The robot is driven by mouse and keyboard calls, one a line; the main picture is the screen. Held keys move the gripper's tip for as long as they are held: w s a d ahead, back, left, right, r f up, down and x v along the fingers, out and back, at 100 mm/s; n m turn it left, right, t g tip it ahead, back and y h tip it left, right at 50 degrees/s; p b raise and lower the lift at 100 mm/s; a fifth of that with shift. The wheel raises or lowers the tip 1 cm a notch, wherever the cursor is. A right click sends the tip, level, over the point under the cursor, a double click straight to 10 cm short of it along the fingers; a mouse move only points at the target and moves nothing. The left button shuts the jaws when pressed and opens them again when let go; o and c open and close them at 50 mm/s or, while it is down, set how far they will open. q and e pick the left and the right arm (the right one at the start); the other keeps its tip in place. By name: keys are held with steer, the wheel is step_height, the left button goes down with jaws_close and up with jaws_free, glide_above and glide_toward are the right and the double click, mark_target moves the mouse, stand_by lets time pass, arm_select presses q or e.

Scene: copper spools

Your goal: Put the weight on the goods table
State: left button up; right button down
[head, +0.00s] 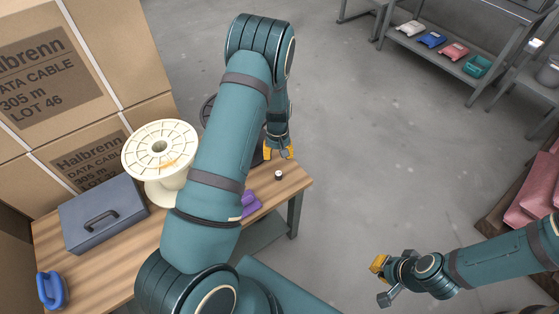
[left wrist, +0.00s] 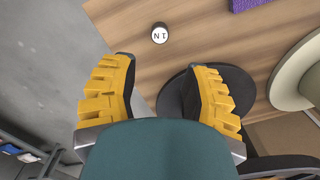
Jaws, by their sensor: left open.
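A small weight (head: 278,175), a short cylinder with a white top and dark side, stands upright on the wooden table (head: 297,181) near its right end. In the left wrist view the weight (left wrist: 159,33) shows its top marked "1 N". My left gripper (head: 278,153) is just beyond the weight in the head view, apart from it. In the left wrist view its yellow-padded fingers (left wrist: 163,68) are spread and empty. My right gripper (head: 380,281) hangs over the floor at the lower right, its fingers apart and empty. I cannot tell which table is the goods table.
A cream spool (head: 150,137), a grey toolbox (head: 100,212), a blue object (head: 51,290) and a purple object (head: 250,204) are on the wooden table. A dark spool (head: 206,110) is partly hidden by my left arm. Cartons (head: 110,60) stand behind. The floor (head: 345,150) is clear.

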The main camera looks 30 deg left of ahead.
arm_select(q)
steer(key=s+d+m+t+h, duration=0.1)
steer(key=s+d+m, duration=0.1)
steer(key=s+d, duration=0.7)
steer(key=s+d+m+t+h, duration=0.1)
steer(key=s+d+m+h, duration=0.1)
steer(key=s+d, duration=0.7)
steer(key=d+m, duration=0.1)
steer(key=d, duration=0.4)
steer(key=shift+s+r+m+h, duration=0.2)
steer(key=shift+r+m+h, duration=0.1)
steer(key=shift+r, duration=0.05)
